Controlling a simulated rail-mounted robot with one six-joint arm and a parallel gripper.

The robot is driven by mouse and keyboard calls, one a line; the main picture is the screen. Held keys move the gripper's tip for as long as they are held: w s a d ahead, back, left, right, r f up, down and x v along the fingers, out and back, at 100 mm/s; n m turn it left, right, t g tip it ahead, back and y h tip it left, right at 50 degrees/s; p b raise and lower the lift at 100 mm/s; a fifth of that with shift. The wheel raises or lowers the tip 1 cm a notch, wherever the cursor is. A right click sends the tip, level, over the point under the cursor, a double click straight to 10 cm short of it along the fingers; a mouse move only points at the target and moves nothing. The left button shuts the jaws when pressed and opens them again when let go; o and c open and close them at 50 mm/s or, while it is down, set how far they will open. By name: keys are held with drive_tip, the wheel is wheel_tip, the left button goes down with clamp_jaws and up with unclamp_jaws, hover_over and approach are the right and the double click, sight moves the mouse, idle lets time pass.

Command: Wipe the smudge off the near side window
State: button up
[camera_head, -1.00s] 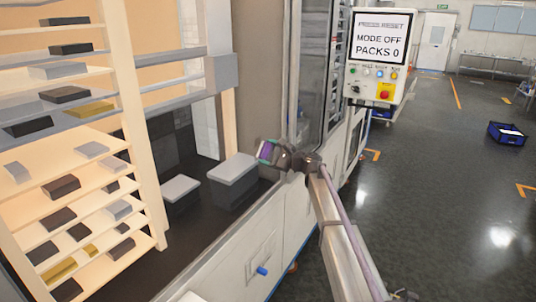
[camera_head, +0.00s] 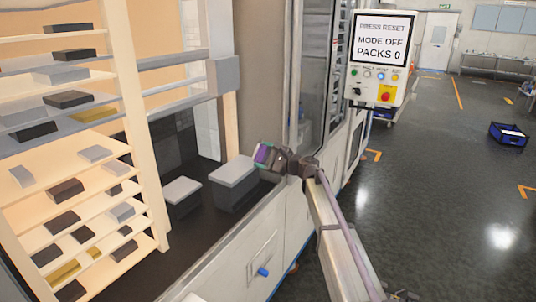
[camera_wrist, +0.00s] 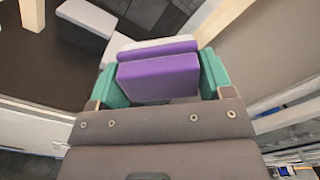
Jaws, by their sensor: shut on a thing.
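My gripper (camera_head: 263,156) is shut on a purple block-like wiper (camera_wrist: 158,76). In the wrist view its two teal fingers sit on either side of the wiper, and a paler layer shows beyond it. In the head view the gripper is at the side of the machine, by the right end of its large side window (camera_head: 185,110). I cannot tell whether the wiper touches the glass. I cannot make out a smudge in either view.
Behind the side window stand shelves (camera_head: 130,150) with several small boxes, and two grey boxes with pale lids (camera_head: 234,172). A control panel (camera_head: 381,60) reads "MODE OFF, PACKS 0". A blue crate (camera_head: 508,135) lies on the open floor at right.

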sight(269, 148)
drive_tip(key=shift+s+a+r+p, duration=0.1)
drive_tip(key=shift+s+r+p, duration=0.05)
drive_tip(key=shift+r+p, duration=0.75)
drive_tip(key=shift+f, duration=0.1)
drive_tip(key=shift+w+d, duration=0.3)
drive_tip(key=shift+w, duration=0.3)
drive_tip(key=shift+w+d, duration=0.3)
drive_tip(key=shift+w, duration=0.35)
drive_tip(key=shift+w+d, duration=0.3)
drive_tip(key=shift+w, duration=0.3)
drive_tip(key=o, duration=0.4)
drive_tip(key=shift+c, duration=0.2)
drive_tip(key=c, duration=0.4)
drive_tip(key=shift+o, duration=0.2)
drive_tip(key=v, duration=0.9)
drive_tip(key=shift+s, duration=0.1)
